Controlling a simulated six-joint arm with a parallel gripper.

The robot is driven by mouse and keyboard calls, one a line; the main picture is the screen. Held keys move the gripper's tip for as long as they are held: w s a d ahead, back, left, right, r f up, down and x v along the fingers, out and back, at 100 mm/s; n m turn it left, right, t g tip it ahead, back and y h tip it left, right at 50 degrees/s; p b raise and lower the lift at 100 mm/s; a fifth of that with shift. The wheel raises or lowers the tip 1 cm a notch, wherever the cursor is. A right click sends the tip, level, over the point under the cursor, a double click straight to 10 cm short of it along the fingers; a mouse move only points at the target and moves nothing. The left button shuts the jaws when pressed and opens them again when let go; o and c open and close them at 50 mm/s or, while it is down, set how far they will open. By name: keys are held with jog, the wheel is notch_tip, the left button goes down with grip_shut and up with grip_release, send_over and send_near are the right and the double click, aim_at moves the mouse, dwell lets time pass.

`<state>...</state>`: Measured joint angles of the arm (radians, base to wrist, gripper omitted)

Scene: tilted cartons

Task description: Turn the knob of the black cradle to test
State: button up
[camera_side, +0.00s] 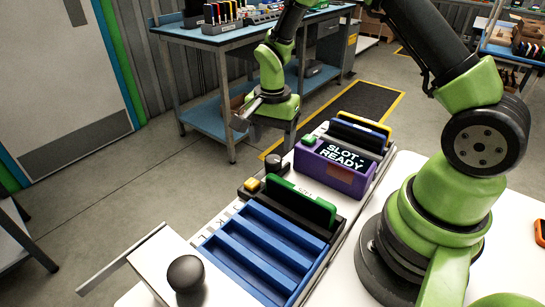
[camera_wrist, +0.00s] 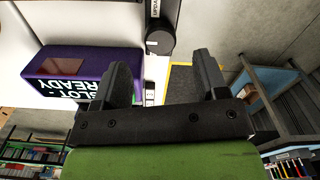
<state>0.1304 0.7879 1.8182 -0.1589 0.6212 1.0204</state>
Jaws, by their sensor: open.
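A dark round knob (camera_side: 273,162) stands on the far-left edge of the white table, beside the purple box. A black cradle (camera_side: 322,232) holds a tilted green carton (camera_side: 300,203); another dark cradle (camera_side: 352,134) stands behind the purple box. I cannot tell which cradle the task means. My gripper (camera_side: 243,117) is above the far-left side of the table, beyond the knob. In the wrist view my gripper (camera_wrist: 162,78) has its fingers apart with nothing held. A black rounded part (camera_wrist: 160,42) with a pale lettered strip lies ahead of the fingers; its setting is unreadable.
The purple box (camera_side: 340,170) reads "SLOT-READY" and has a green button (camera_side: 309,140). A blue slotted tray (camera_side: 258,250) is nearer. A yellow button (camera_side: 252,184) sits by the green carton. A black ball (camera_side: 185,272) stands at the front left. A blue workbench (camera_side: 240,35) is behind.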

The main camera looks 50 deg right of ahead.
aim_at(272, 160)
notch_tip(272, 160, down, 6)
jog(key=shift+r, duration=0.15)
jog(key=c, duration=0.9)
